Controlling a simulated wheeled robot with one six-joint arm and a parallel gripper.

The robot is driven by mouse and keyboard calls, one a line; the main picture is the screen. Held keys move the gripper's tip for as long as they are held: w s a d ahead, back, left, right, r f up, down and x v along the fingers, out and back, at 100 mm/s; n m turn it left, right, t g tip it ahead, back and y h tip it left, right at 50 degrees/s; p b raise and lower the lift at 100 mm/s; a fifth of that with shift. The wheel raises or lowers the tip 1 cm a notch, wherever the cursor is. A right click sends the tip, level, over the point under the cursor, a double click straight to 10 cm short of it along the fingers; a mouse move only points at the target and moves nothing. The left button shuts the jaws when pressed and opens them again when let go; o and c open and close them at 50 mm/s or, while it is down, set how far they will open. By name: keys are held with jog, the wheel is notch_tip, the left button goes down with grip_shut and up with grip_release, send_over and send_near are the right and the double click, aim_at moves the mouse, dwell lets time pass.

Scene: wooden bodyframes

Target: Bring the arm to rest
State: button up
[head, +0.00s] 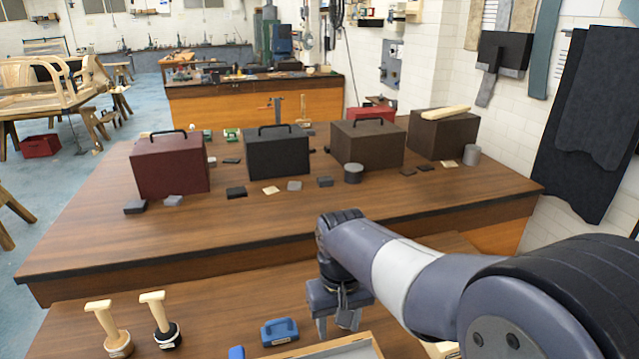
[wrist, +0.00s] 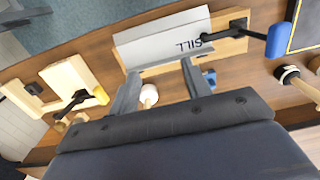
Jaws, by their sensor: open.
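My gripper (head: 338,322) hangs at the end of my arm over the near edge of the near bench in the head view, fingers pointing down. In the wrist view its two fingers (wrist: 160,80) stand apart with nothing held between them. A round white-tipped knob (wrist: 149,95) shows between the fingers, apart from them as far as I can tell. Beyond the fingertips lies a grey plate (wrist: 160,42) on a wooden board (wrist: 232,48), with the upside-down word "SILL".
The far bench (head: 250,230) carries a dark red box (head: 170,167), a black box (head: 277,155) and brown boxes (head: 367,147). Two wooden-handled tools (head: 110,330) and a blue object (head: 279,332) stand on the near bench. Wooden blocks (wrist: 70,75) show left in the wrist view.

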jog(key=shift+s+f+b, duration=0.1)
jog(key=shift+f+b, duration=0.75)
jog(key=shift+f, duration=0.45)
jog(key=shift+d+r, duration=0.1)
jog(key=shift+r, duration=0.05)
